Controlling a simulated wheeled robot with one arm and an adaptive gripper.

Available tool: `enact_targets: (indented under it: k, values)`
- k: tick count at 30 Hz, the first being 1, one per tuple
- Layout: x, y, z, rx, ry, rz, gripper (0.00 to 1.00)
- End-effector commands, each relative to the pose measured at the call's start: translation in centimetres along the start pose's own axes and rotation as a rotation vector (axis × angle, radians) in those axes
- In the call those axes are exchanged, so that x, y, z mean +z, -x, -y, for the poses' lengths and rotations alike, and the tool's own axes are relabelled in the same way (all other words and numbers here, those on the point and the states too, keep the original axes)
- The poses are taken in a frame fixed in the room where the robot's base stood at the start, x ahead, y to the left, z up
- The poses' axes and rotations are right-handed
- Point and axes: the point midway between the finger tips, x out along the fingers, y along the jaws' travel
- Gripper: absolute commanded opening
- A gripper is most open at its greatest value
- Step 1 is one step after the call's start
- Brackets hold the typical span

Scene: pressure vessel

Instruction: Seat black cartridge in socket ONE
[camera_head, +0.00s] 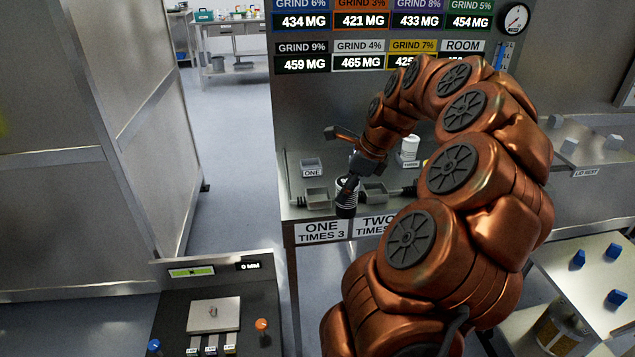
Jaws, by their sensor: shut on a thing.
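A black cartridge (346,207) with pale bands near its top is in my gripper (348,187), at the front edge of the metal bench. My gripper is shut on it, and the cartridge looks close to upright. A small grey square holder (311,164) with a label reading ONE stands behind and left of it. A grey open box (317,196) is just left of the cartridge, above the sign ONE TIMES 3 (321,231). Another grey box (373,193) is just right. I cannot tell whether the cartridge touches any of them.
A white cylinder (410,147) stands on a labelled base behind my gripper. A display wall (342,47) with several readouts rises behind the bench. A control console (213,315) is at lower left. A table with blue knobs (614,250) is at right. Open floor (225,130) lies left.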

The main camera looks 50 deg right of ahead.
Motion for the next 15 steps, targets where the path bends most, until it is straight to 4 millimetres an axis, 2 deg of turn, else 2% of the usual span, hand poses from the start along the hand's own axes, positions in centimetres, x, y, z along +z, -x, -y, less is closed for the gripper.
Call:
enact_targets:
  k: [3,15]
  values:
    - [1.7,-0.7,1.4,0.005,0.002,-0.001,0.05]
    - [6.2,-3.1,5.8,0.0,0.002,0.0,0.05]
